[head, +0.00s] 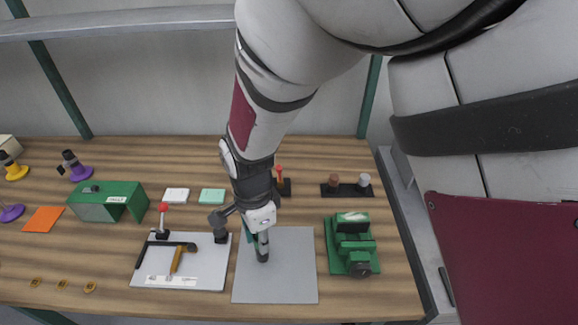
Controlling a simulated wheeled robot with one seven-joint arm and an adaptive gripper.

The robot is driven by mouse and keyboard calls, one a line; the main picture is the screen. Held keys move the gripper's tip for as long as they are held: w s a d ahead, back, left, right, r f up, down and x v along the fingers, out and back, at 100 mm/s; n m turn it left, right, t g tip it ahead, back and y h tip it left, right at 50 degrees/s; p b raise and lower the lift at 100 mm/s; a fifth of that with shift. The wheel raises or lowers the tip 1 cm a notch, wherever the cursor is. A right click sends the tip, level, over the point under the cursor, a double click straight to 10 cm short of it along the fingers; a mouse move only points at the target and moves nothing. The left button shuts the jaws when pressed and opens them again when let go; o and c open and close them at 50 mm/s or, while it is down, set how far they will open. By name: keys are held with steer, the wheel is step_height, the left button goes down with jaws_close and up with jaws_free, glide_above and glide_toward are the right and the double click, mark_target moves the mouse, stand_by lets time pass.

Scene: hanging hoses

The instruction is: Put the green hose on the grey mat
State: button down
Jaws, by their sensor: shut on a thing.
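The grey mat (292,272) lies flat on the wooden table, front and centre. My gripper (249,244) reaches down from above, over the mat's back left part and the gap beside the white board. A small strip of the green hose (249,236) shows at my fingers, which are shut on it. Most of the hose is hidden behind the fingers. I cannot tell whether its lower end touches the mat.
A white board (205,272) with a hammer and other tools lies left of the mat. A green machine (352,245) stands to its right. A red-topped lever (163,220) and a green box-like thing (106,202) stand further left. The mat's front and right are clear.

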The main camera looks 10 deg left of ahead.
steer(key=shift+w+f+b, duration=0.1)
steer(key=shift+f+b, duration=0.45)
steer(key=shift+f, duration=0.35)
steer(key=c, duration=1.4)
jaws_free()
steer(key=shift+f, duration=0.1)
steer(key=shift+o, duration=0.2)
